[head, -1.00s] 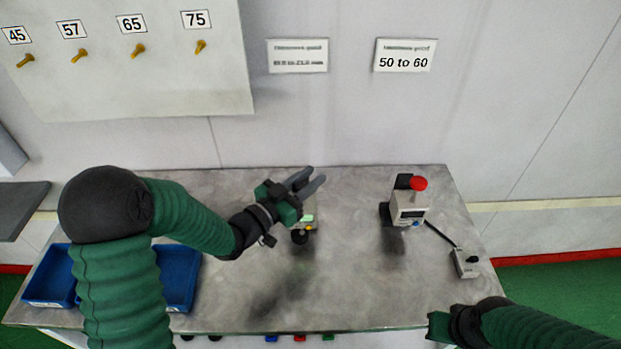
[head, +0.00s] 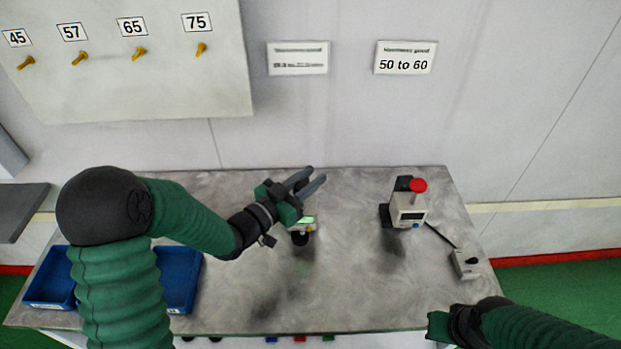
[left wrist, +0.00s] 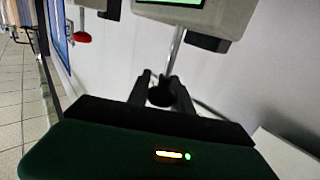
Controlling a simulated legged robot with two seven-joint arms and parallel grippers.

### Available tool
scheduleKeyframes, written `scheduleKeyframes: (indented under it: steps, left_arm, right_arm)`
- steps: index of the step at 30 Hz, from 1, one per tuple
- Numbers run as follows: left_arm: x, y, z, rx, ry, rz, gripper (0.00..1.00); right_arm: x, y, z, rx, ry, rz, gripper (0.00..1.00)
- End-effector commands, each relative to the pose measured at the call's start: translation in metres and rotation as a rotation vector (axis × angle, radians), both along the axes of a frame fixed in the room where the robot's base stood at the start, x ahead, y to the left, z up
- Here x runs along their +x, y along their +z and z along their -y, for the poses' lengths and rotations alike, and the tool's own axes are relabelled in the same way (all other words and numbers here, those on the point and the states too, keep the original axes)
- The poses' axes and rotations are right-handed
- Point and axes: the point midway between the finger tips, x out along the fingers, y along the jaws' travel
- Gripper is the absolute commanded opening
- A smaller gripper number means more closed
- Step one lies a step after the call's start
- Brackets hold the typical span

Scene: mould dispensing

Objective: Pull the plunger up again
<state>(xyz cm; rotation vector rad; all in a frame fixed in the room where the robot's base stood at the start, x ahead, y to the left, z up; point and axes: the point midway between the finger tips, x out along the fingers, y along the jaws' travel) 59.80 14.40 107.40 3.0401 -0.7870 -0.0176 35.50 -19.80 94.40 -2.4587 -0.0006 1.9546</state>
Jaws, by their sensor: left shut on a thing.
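A pale measuring device with a lit green screen (head: 306,220) stands on the table, partly hidden under my left gripper (head: 318,178). In the left wrist view its pale body (left wrist: 128,13) is at the top, with a thin metal plunger rod (left wrist: 173,52) running from it to a dark round knob (left wrist: 160,96). The fingers of my left gripper (left wrist: 161,78) are shut on this knob, one on each side. In the head view the knob and rod are hidden. My right gripper (head: 440,325) is low at the table's front right, and its jaws cannot be made out.
A second device (head: 408,212) with a red button (head: 418,185) stands on the right, cabled to a small grey box (head: 466,264). Blue bins (head: 182,280) are at the left. The middle front of the table (head: 340,285) is bare. Numbered pegs hang on a board (head: 130,90).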

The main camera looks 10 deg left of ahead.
Motion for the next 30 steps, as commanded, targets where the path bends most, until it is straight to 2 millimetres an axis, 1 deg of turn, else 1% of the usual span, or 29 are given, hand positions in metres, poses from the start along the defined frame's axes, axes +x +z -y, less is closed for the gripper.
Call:
scheduleKeyframes:
  steps: [5,6,10,18,20,22,26,30]
  left_arm:
    - [0.000,0.000,-0.001,-0.001,0.002,0.003,0.00]
    - [0.000,0.001,-0.001,0.000,0.002,0.004,0.30]
    - [0.001,0.001,-0.001,-0.001,0.002,0.005,0.47]
    - [0.001,0.001,-0.001,-0.001,0.001,0.006,0.47]
    - [0.000,0.001,-0.002,0.000,0.002,0.007,0.47]
    - [-0.006,0.001,-0.006,0.000,0.003,0.008,0.47]
    - [-0.031,0.001,-0.020,0.001,0.006,0.006,0.47]
    - [-0.067,0.000,-0.041,0.000,0.008,0.004,0.47]
  right_arm:
    - [0.000,-0.001,0.000,0.000,0.000,0.000,0.00]
    - [0.000,-0.001,0.000,0.000,0.000,0.000,0.00]
    - [0.000,-0.001,0.000,0.000,0.000,0.000,0.00]
    - [0.000,-0.001,0.000,0.000,0.000,0.000,0.00]
    - [0.000,-0.001,0.000,0.000,0.000,0.000,0.00]
    - [0.000,-0.002,0.000,0.000,0.000,0.000,0.00]
    - [0.000,-0.005,0.000,0.000,0.000,0.000,0.00]
    - [0.000,-0.008,0.000,0.000,0.000,0.000,0.00]
